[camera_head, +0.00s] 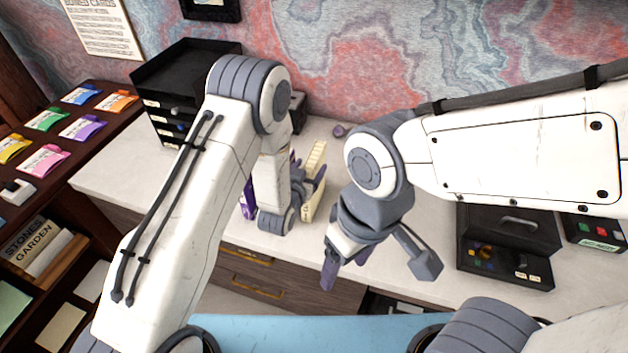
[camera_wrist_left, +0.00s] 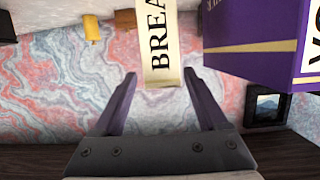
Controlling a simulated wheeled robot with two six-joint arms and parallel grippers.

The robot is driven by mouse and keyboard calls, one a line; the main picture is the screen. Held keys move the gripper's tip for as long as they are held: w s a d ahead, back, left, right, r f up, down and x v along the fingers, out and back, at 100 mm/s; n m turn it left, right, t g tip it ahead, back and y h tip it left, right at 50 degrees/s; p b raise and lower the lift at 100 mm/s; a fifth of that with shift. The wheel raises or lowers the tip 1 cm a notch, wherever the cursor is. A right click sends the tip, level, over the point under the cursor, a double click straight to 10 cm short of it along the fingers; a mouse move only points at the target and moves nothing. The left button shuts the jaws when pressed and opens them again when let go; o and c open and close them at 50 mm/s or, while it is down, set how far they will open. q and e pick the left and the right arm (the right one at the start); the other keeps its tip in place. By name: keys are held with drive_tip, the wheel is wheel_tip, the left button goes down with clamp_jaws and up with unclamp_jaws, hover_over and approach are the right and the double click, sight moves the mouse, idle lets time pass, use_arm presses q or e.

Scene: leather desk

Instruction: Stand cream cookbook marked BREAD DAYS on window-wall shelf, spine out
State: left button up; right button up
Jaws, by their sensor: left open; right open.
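The cream cookbook (camera_head: 316,168) stands upright on the white desk beside my left gripper (camera_head: 309,181), which partly hides it. In the left wrist view the cream cookbook (camera_wrist_left: 158,40) shows the letters "BREA" on its strip-like spine. The open fingers of my left gripper (camera_wrist_left: 160,80) lie to either side of the line of that spine, with gaps on both sides; I see no contact. My right gripper (camera_head: 378,270) is open and empty above the desk's front edge. Which shelf is the window-wall one, I cannot tell.
A purple book (camera_head: 248,200) stands just left of the cream one; it looms close in the left wrist view (camera_wrist_left: 250,32). A dark shelf unit at left holds a "STONE GARDEN" book (camera_head: 27,240). Black trays (camera_head: 185,75) stand behind; an open black case (camera_head: 505,260) is at right.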

sight(313, 157)
use_arm(q)
drive_tip(key=p+x, duration=0.1)
drive_tip(key=x, duration=0.1)
drive_tip(key=p+x, duration=0.1)
drive_tip(key=x, duration=0.1)
drive_tip(key=shift+w+a+r, duration=0.15)
drive_tip(key=shift+w+a, duration=0.05)
drive_tip(key=shift+w+d+f, duration=0.1)
drive_tip(key=shift+w+f, duration=0.1)
drive_tip(key=shift+w, duration=0.15)
clamp_jaws()
idle(0.9)
drive_tip(key=shift+r, duration=0.15)
